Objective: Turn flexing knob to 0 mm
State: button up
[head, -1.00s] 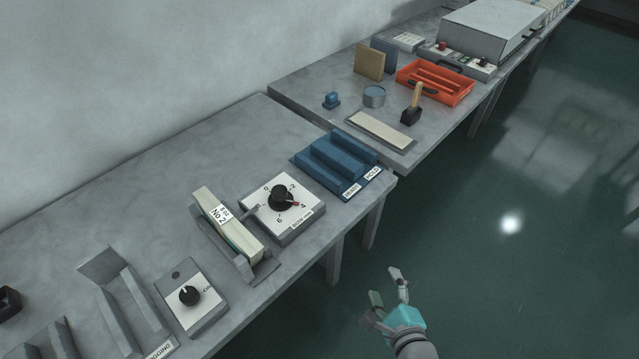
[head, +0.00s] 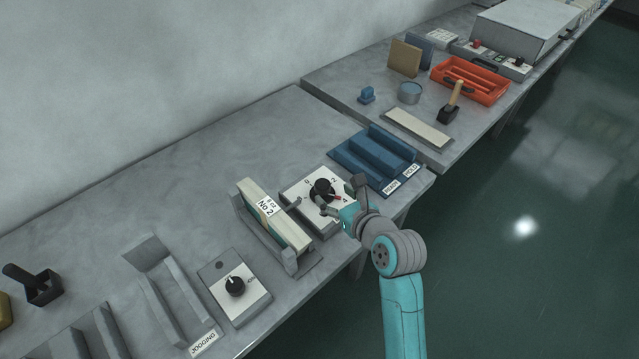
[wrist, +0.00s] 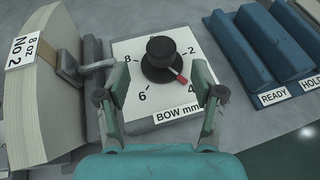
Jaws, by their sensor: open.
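The flexing knob (head: 320,187) is a black round knob with a red pointer. It sits on a white dial plate (wrist: 127,48) marked "BOW mm" with numbers around it. In the wrist view, the knob (wrist: 160,52) has its pointer (wrist: 181,79) aimed to the lower right, close to the 4. My gripper (wrist: 162,92) is open and empty, its fingers spread on the near side of the knob, not closed on it. In the head view, my gripper (head: 342,197) reaches over the dial plate's right side and hides part of it.
Left of the dial, a paper stack (head: 274,218) labelled "No 2" stands in a grey holder, with a metal lever between them (wrist: 92,67). Right is a blue READY/HOLD rack (head: 372,155). Another knob box (head: 236,287) is at lower left.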

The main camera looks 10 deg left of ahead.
aim_at(325, 186)
jog(key=x, duration=0.7)
jog(key=shift+w+a+f, duration=0.1)
jog(key=shift+w+a, duration=0.05)
jog(key=shift+w, duration=0.1)
jog(key=c, duration=1.1)
jog(key=shift+c, duration=0.2)
jog(key=shift+n+g+y, duration=0.3)
